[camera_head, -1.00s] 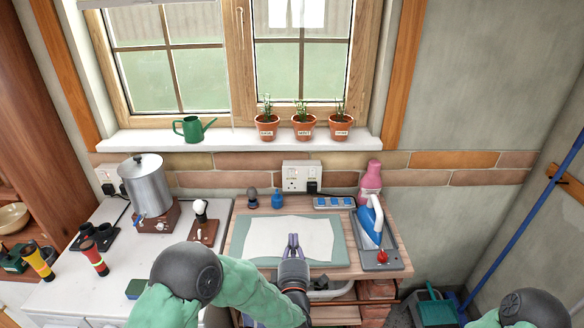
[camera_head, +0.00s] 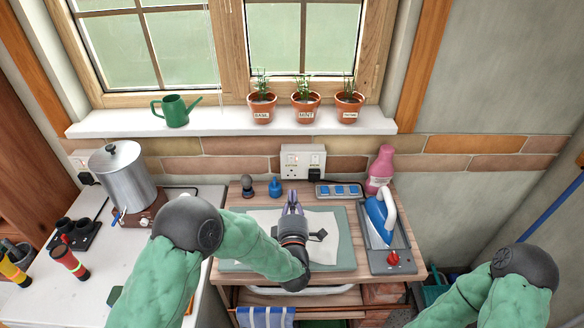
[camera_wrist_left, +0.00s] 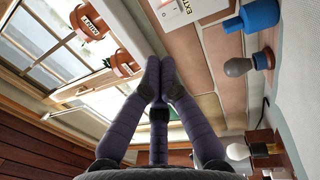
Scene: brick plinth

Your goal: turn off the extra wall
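A white double wall socket (camera_head: 303,153) is on the brick band under the window sill, with a dark plug in its lower right part. Small labels show on it, too small to read surely. In the left wrist view part of the socket (camera_wrist_left: 183,10) shows at the top edge, with a label and red marks. My left gripper (camera_head: 292,198) is in front of and below the socket, over the worktop, apart from it. Its fingertips (camera_wrist_left: 160,65) are together with nothing between them. My right arm shows at the lower right; its gripper is out of view.
A power strip (camera_head: 340,190), pink bottle (camera_head: 380,168) and iron (camera_head: 381,218) stand right of the gripper. A blue bottle (camera_head: 275,187) and a grey knobbed object (camera_head: 247,185) stand left. Potted herbs (camera_head: 305,107) and a green watering can (camera_head: 175,110) are on the sill (camera_head: 220,120).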

